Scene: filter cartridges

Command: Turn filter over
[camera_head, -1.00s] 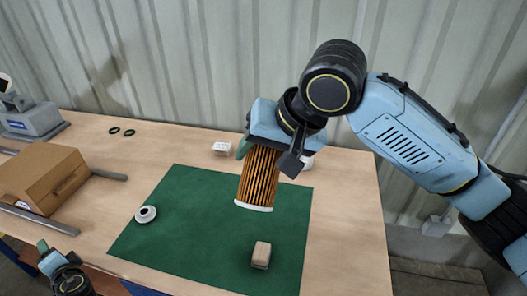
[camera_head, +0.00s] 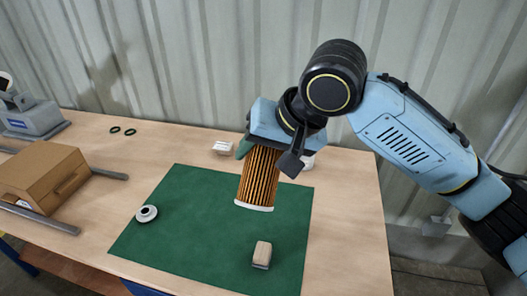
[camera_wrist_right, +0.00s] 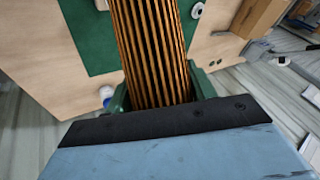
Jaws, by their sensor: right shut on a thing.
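The filter (camera_head: 258,180) is an orange-brown pleated cylinder with a white cap at its lower end. My right gripper (camera_head: 266,145) is shut on its upper end and holds it a little tilted over the green mat (camera_head: 190,215). Whether the lower cap touches the mat is hard to tell. In the right wrist view the pleats of the filter (camera_wrist_right: 150,45) run up from between the green fingers (camera_wrist_right: 160,95); the held end is hidden. My left gripper is not in view.
A white ring-shaped part (camera_head: 146,214) lies at the mat's left edge. A beige block (camera_head: 262,254) stands at the mat's front right. A brown box (camera_head: 45,178) sits between grey rails at left. The mat's middle is clear.

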